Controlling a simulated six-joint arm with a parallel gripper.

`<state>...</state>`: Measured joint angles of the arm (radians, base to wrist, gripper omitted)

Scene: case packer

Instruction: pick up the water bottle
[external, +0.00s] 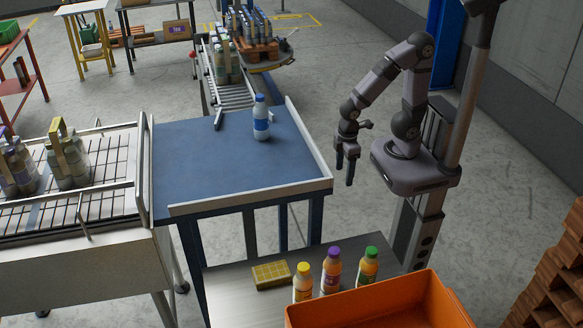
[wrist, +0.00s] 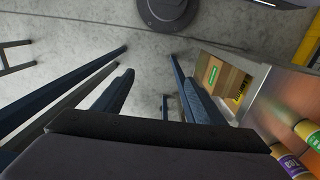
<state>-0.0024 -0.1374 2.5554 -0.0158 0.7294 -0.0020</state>
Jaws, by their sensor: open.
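The water bottle (external: 261,126), white with a blue cap and blue label, stands upright on the blue-topped table (external: 190,170) in the external view. It is near the table's back right part, close to the end of the conveyor. My gripper (external: 346,172) hangs with its fingers down, beyond the table's right edge, well apart from the bottle. In the wrist view my gripper (wrist: 150,74) is open, with only floor between its fingers. The water bottle does not show in the wrist view.
Low rails (external: 250,196) edge the table's front and right sides. On a steel bench in front stand bottles with yellow (external: 303,284), purple (external: 331,270) and green (external: 369,266) caps, a yellow block (external: 271,275) and an orange crate (external: 445,308). A crated-bottle conveyor (external: 110,200) lies left.

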